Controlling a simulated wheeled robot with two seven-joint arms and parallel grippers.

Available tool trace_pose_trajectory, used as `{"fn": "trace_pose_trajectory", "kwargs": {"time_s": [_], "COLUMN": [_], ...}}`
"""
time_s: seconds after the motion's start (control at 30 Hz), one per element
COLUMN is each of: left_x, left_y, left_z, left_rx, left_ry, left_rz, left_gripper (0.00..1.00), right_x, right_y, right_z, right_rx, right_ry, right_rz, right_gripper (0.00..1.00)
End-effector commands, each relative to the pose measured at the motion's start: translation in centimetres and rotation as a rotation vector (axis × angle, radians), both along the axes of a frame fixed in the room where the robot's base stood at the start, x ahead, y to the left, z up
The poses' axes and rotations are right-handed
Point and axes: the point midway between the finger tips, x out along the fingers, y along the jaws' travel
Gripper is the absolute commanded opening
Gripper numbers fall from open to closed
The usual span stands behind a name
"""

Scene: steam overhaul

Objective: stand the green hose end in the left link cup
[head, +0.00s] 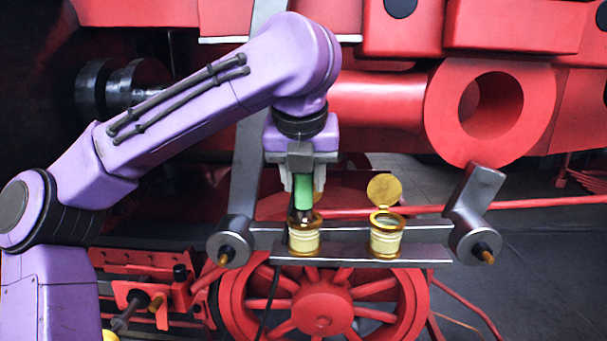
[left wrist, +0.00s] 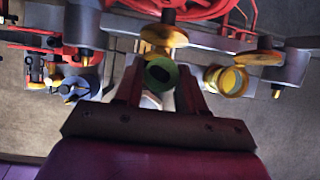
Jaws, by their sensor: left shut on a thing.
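My left gripper (head: 303,183) is shut on the green hose end (head: 303,194), which hangs upright below the fingers. In the left wrist view the hose end (left wrist: 160,74) shows as a green ring with a dark middle between my fingers. The left link cup (head: 304,240) is cream with brass bands and sits straight below it. The hose end's dark lower part is at the cup's mouth; I cannot tell how deep it is in. The cup's raised brass lid (left wrist: 163,37) stands behind. My right gripper is out of view.
The right link cup (head: 386,240) stands beside on the same steel link (head: 345,231), its brass lid (head: 384,189) raised. A red spoked wheel (head: 322,305) is below; red engine parts fill the back.

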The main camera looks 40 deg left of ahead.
Motion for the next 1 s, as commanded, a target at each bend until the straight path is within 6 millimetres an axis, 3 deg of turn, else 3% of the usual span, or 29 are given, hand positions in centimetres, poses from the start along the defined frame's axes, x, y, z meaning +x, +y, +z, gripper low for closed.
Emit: {"fn": "trace_pose_trajectory", "kwargs": {"time_s": [1.0], "left_x": [0.0], "left_y": [0.0], "left_z": [-3.1], "left_rx": [0.000], "left_ry": [-0.004], "left_rz": [0.006], "left_gripper": [0.03], "right_x": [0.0], "right_y": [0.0], "right_z": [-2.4], "right_rx": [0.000], "right_ry": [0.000], "right_rz": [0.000], "right_gripper": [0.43]}}
